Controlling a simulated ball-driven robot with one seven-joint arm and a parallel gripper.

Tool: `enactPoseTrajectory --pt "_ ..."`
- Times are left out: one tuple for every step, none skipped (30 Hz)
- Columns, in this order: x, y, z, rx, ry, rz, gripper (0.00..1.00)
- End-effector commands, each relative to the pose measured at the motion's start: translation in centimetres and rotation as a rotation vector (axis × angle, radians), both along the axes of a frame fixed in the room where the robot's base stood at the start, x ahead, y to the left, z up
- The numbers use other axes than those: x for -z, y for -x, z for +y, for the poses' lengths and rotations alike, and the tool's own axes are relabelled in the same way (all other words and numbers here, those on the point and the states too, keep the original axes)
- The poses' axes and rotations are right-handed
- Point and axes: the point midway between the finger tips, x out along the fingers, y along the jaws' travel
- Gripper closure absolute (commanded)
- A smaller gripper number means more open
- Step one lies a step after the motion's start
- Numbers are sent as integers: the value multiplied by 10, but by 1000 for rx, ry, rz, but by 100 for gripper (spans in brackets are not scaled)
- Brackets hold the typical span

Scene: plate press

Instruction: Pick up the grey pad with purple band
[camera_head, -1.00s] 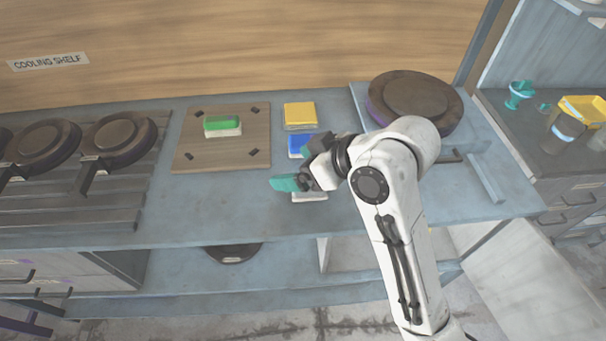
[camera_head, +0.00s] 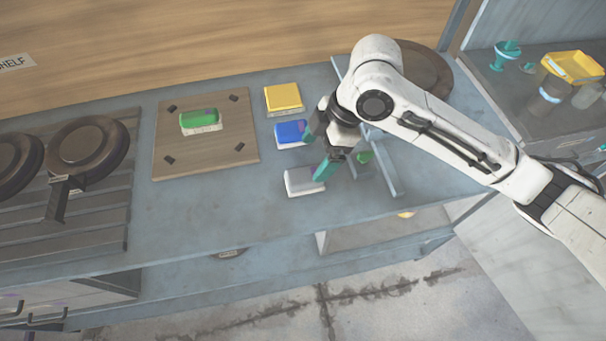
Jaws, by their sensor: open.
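A small grey-topped pad (camera_head: 300,182) with a pale lower part lies on the blue-grey counter, in front of the blue pad (camera_head: 291,133). No purple band can be made out on it at this size. My gripper (camera_head: 343,165) is open and points down, just right of the grey pad. One teal finger overlaps the pad's right edge in the picture; I cannot tell whether it touches. The grey pad's right end is partly hidden by that finger.
A yellow pad (camera_head: 284,98) lies behind the blue one. A green pad (camera_head: 200,121) sits on a wooden board (camera_head: 232,151) to the left. Dark round pans (camera_head: 88,150) stand at far left. Another pan (camera_head: 428,70) is behind my arm. The counter (camera_head: 210,215) front is clear.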

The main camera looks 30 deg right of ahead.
Motion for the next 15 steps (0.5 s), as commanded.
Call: enactPoseTrajectory --pt "7 -1 3 0 -1 3 8" --pt "11 -1 5 1 -1 1 8" --pt "15 -2 6 1 -1 1 8" --pt "18 -2 8 1 -1 1 8" --pt "20 -3 8 1 0 0 8" --pt "22 -3 9 1 -1 -1 8" --pt "23 -3 10 2 0 -2 8" --pt "24 -3 10 2 0 -2 8" --pt "26 -3 11 1 -1 -1 8" --pt "29 -3 12 2 -1 0 8" --pt "31 -2 13 1 -1 2 8" --pt "36 -2 15 2 -1 0 8" --pt "40 -1 17 1 -2 1 8" --pt "44 -1 18 1 -1 1 8" --pt "50 0 20 2 -1 0 8"
